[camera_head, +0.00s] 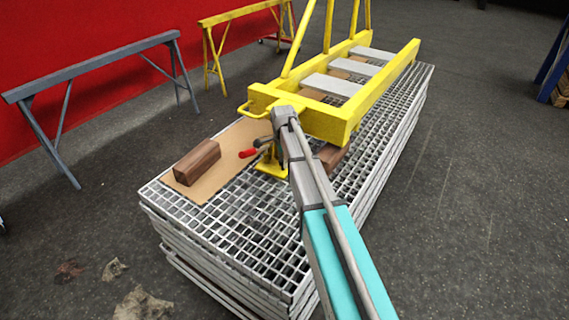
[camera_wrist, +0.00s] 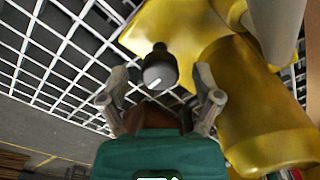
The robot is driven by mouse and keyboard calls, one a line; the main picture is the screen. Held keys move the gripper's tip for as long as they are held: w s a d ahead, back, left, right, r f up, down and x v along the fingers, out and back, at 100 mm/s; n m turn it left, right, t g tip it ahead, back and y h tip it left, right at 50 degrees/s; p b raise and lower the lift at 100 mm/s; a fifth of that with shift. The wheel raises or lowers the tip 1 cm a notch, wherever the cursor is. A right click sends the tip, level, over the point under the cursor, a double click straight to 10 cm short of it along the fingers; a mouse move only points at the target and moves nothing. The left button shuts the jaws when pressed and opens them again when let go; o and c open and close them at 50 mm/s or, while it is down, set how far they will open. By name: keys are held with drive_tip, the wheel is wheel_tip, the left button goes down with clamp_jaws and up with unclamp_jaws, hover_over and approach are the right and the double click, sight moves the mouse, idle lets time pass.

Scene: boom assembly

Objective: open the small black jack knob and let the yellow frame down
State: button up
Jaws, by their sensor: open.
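The yellow frame (camera_head: 328,122) is raised above a stack of gratings, its near end over a small yellow jack (camera_head: 271,168). A red grip (camera_head: 248,153) sticks out to the left of the jack. In the wrist view, the small black knob (camera_wrist: 159,68) with a white mark sits beside the yellow jack body (camera_wrist: 265,115). My gripper (camera_wrist: 161,78) is open, with one fingertip on each side of the knob. I see a gap on both sides and cannot tell the depth. In the head view, my arm hides the knob.
The grating stack (camera_head: 215,237) carries a brown board (camera_head: 202,190) with a wooden block (camera_head: 197,162); another block (camera_head: 333,156) lies under the frame. A grey trestle (camera_head: 100,62) and a yellow trestle (camera_head: 235,14) stand behind at left.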

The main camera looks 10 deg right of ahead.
drive_tip(key=shift+f, duration=0.15)
drive_tip(key=c, duration=1.1)
drive_tip(key=shift+d, duration=0.3)
clamp_jaws()
drive_tip(key=shift+a, duration=0.2)
